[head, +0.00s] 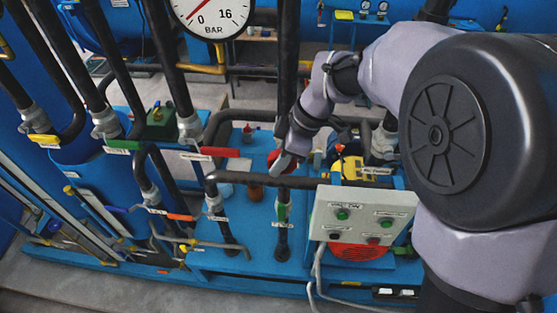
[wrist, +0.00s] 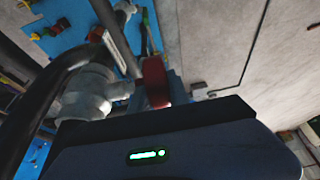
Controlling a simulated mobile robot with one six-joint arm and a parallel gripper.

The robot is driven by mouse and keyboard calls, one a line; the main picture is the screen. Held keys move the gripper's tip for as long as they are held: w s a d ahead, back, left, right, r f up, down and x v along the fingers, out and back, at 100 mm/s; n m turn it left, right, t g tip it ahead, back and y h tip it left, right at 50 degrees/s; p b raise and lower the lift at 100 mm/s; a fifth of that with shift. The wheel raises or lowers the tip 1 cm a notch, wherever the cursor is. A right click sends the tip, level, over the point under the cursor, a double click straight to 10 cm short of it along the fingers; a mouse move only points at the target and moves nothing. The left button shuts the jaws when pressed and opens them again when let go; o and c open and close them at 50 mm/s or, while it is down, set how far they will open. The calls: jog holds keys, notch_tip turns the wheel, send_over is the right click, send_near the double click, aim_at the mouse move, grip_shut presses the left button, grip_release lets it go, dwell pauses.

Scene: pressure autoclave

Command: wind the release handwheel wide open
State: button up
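A red handwheel (head: 273,158) shows in the head view, partly hidden behind my gripper (head: 283,167) on the blue skid. In the wrist view a red wheel (wrist: 155,82), seen nearly edge-on, stands on a grey valve body (wrist: 88,92) just beyond the dark front of my gripper. I take it to be the same handwheel. My gripper is at or very near the wheel; whether it touches cannot be told.
Dark pipes (head: 287,70) rise close to my arm. A control box (head: 360,214) with several buttons stands at the right of the skid. A pressure gauge (head: 212,12) at the top has its red needle near 0. Red-, green- and yellow-handled valves crowd the left. Bare floor lies in front.

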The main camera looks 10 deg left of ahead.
grip_shut()
jog(key=shift+r+h+p, duration=0.15)
jog(key=shift+h+p, duration=0.25)
jog(key=shift+p, duration=0.5)
jog(key=h+p, duration=0.6)
jog(key=p, duration=0.2)
jog(key=shift+h, duration=0.3)
jog(key=h+p, duration=0.1)
jog(key=h, duration=0.2)
jog(key=shift+d+f+t+p, duration=0.1)
jog(key=shift+f+t+p, duration=0.2)
jog(key=shift+f+p, duration=0.1)
jog(key=shift+d+f+h, duration=0.15)
jog(key=shift+h, duration=1.65)
